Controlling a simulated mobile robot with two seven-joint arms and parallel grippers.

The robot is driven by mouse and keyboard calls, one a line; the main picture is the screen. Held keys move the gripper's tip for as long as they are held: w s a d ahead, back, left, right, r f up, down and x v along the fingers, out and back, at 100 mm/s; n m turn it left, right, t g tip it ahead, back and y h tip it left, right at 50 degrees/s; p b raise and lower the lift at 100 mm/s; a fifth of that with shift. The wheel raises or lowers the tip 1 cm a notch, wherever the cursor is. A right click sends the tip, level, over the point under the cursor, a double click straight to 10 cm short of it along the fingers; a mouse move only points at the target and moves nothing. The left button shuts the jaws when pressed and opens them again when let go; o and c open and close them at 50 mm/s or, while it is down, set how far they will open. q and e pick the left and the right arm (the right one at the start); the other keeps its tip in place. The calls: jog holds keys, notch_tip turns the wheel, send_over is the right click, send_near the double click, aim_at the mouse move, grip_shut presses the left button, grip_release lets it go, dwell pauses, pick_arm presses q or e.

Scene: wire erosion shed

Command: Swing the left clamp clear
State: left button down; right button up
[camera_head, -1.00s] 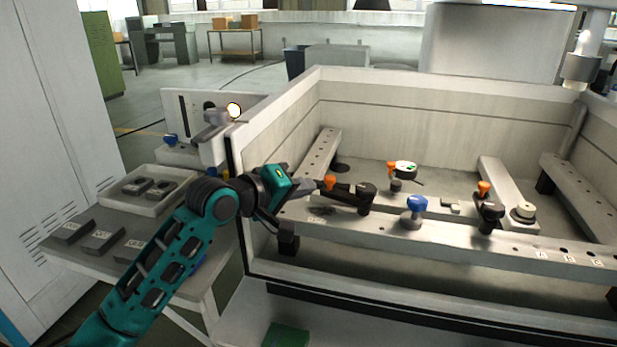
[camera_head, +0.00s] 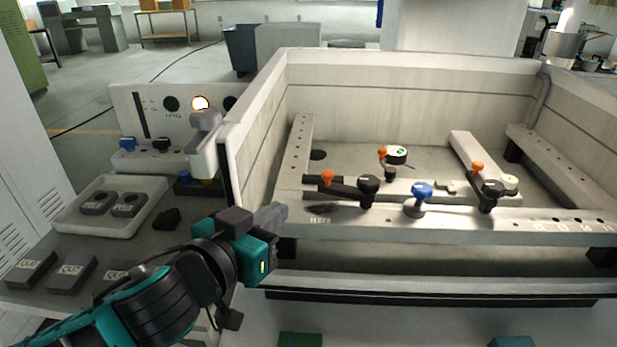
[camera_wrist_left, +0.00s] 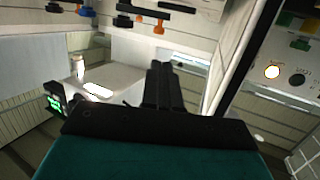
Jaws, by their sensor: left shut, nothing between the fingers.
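The left clamp is a dark arm with an orange handle (camera_head: 327,177) at its left end and a black knob (camera_head: 369,184) at its right. It lies roughly along the front rail (camera_head: 460,222) of the tank. My left gripper (camera_head: 272,216) is shut and empty, left of and nearer than the orange handle, apart from it. Its closed dark fingers (camera_wrist_left: 160,85) also show in the left wrist view. Orange and dark clamp parts show at that view's top edge; I cannot tell which clamp each belongs to. My right gripper is out of view.
A blue knob (camera_head: 421,191) stands right of the left clamp. A second clamp with a black knob (camera_head: 493,188) is farther right. The tank's left wall (camera_head: 262,120) rises behind my gripper. A tray (camera_head: 112,206) with dark blocks stands on the left table.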

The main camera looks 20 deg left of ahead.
aim_at(324, 175)
pick_arm(q)
jog(key=b+x, duration=0.5)
jog(key=x, duration=0.9)
jog(key=shift+d+b, duration=0.1)
jog(key=shift+b, duration=0.3)
jog(key=shift+w+r, duration=0.1)
jog(key=shift+w, duration=0.05)
jog(key=shift+w+a+p, duration=0.25)
jog(key=shift+w+p, duration=0.4)
jog(key=shift+p, duration=0.15)
jog(key=shift+w+a+p, duration=0.1)
jog(key=shift+w+p, duration=0.65)
jog(key=shift+w, duration=0.2)
jog(key=shift+w+p, duration=0.85)
jog(key=shift+w, duration=0.45)
